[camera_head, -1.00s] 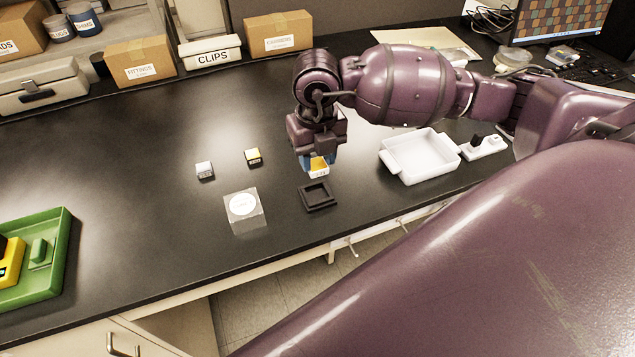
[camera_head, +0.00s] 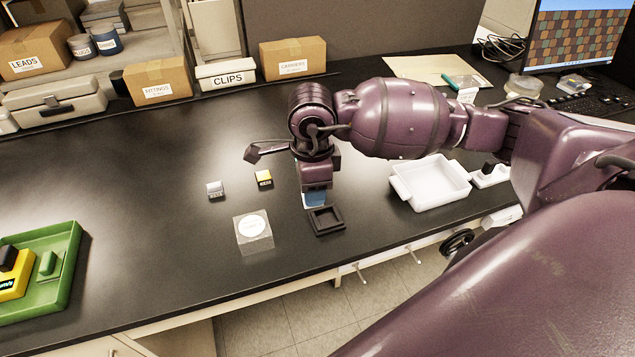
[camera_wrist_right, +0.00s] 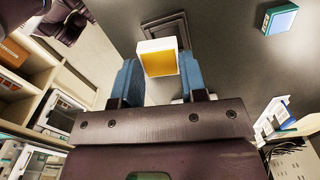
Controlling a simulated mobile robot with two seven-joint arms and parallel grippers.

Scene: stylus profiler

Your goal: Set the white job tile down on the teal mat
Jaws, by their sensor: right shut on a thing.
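My right gripper (camera_head: 314,200) points down, just behind a small black square frame (camera_head: 326,221). In the wrist view its blue fingers (camera_wrist_right: 158,80) are shut on a block with a yellow-orange face and white sides (camera_wrist_right: 159,60). In the head view the block is almost hidden. A small tile with a whitish top and dark labelled side (camera_head: 216,190) lies on the counter to the left. I cannot clearly make out a teal mat; a small teal item (camera_head: 464,81) lies at the back right. A teal-topped piece (camera_wrist_right: 281,18) shows in the wrist view. My left gripper is not in view.
A yellow-topped tile (camera_head: 264,178) and a clear block with a white disc (camera_head: 254,232) stand left of the gripper. A white tray (camera_head: 432,185) is to the right. A green tray (camera_head: 68,265) is far left.

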